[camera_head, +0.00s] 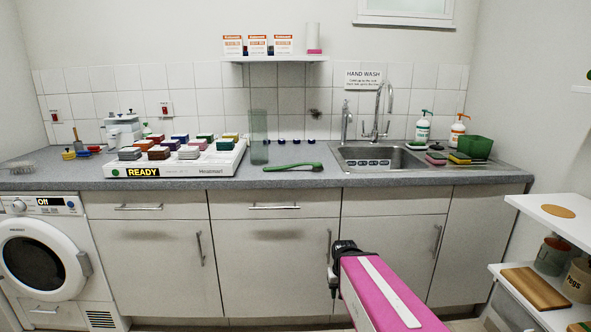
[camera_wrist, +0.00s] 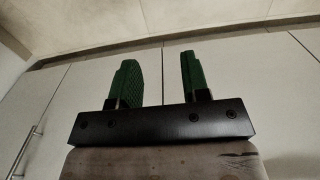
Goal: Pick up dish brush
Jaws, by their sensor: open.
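A green dish brush (camera_head: 293,166) lies flat on the grey countertop (camera_head: 225,179), left of the sink and near the front edge. Its handle points left and its rounded head is at the right. My gripper shows in the wrist view (camera_wrist: 160,80) with two green fingers apart and nothing between them. In the head view my arm reaches in from the bottom, low in front of the cabinets, below and to the right of the brush. The brush is not visible in the wrist view, where pale cabinet fronts fill the background.
A tall translucent green container (camera_head: 259,137) stands just behind and left of the brush. A white tray unit (camera_head: 172,160) with colored blocks stands further left. The sink (camera_head: 380,157) with taps is to the right. Shelves (camera_head: 560,222) jut out at the right.

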